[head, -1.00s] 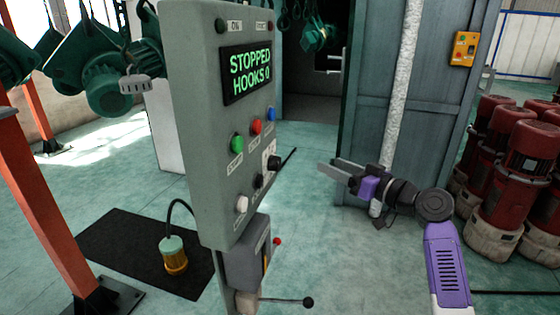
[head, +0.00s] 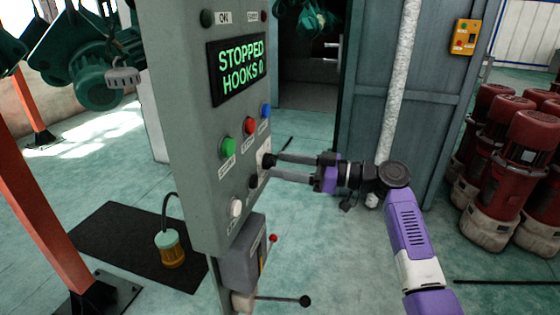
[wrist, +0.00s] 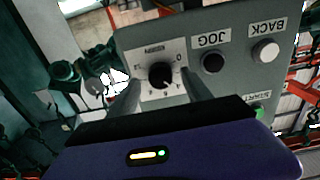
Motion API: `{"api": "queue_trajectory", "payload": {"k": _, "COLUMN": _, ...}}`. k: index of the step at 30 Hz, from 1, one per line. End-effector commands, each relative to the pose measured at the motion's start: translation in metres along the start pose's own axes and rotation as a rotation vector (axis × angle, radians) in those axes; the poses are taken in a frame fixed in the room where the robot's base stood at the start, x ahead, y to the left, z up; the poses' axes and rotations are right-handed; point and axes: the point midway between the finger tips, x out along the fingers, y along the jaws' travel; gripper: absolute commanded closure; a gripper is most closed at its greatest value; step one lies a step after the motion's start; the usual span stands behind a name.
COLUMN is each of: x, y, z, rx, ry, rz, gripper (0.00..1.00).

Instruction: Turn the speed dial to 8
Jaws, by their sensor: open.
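The speed dial (wrist: 161,75) is a black round knob on a white plate marked with small numbers. It also shows at the right edge of the control panel in the head view (head: 268,160). I cannot read where its pointer stands. My gripper (head: 276,166) is open, with its fingertips close to the dial. In the wrist view the two fingers reach up on either side of the knob; I cannot tell whether they touch it. The display (head: 239,70) reads "STOPPED HOOKS 0".
A black JOG button (wrist: 213,61) and a white BACK button (wrist: 265,50) sit beside the dial. Green (head: 228,147), red (head: 250,125) and blue (head: 266,111) buttons are above. A lever (head: 285,300) juts out below the panel. Red motors (head: 490,170) stand at the right.

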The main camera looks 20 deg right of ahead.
Motion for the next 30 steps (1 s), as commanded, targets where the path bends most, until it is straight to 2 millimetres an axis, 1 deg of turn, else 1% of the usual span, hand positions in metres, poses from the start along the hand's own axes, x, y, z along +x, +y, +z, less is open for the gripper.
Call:
{"api": "queue_trajectory", "payload": {"k": 1, "x": 0.0053, "y": -0.0002, "z": -0.0008, "rx": 0.001, "ry": -0.001, "rz": -0.002, "gripper": 0.42}}
{"api": "queue_trajectory", "payload": {"k": 5, "x": 0.0131, "y": 0.0002, "z": -0.0006, "rx": -0.001, "ry": 0.000, "rz": 0.001, "gripper": 0.42}}
{"api": "queue_trajectory", "payload": {"k": 13, "x": 0.0150, "y": 0.0002, "z": 0.0002, "rx": 0.000, "ry": 0.000, "rz": 0.001, "gripper": 0.42}}
{"api": "queue_trajectory", "payload": {"k": 14, "x": 0.0150, "y": 0.0002, "z": 0.0002, "rx": 0.000, "ry": 0.000, "rz": 0.001, "gripper": 0.44}}
{"api": "queue_trajectory", "payload": {"k": 15, "x": 0.0149, "y": 0.0002, "z": 0.0002, "rx": 0.000, "ry": 0.000, "rz": 0.001, "gripper": 0.52}}
{"api": "queue_trajectory", "payload": {"k": 17, "x": 0.0149, "y": 0.0002, "z": 0.0002, "rx": 0.000, "ry": 0.000, "rz": 0.001, "gripper": 0.64}}
{"api": "queue_trajectory", "payload": {"k": 18, "x": 0.0148, "y": 0.0002, "z": 0.0002, "rx": 0.000, "ry": 0.000, "rz": 0.001, "gripper": 0.72}}
{"api": "queue_trajectory", "payload": {"k": 22, "x": 0.0147, "y": 0.0002, "z": 0.0002, "rx": 0.000, "ry": 0.000, "rz": 0.001, "gripper": 0.97}}
{"api": "queue_trajectory", "payload": {"k": 23, "x": 0.0147, "y": 0.0002, "z": 0.0002, "rx": 0.000, "ry": 0.000, "rz": 0.001, "gripper": 1.00}}
{"api": "queue_trajectory", "payload": {"k": 30, "x": 0.0149, "y": -0.0001, "z": 0.0005, "rx": 0.020, "ry": 0.000, "rz": 0.001, "gripper": 1.00}}
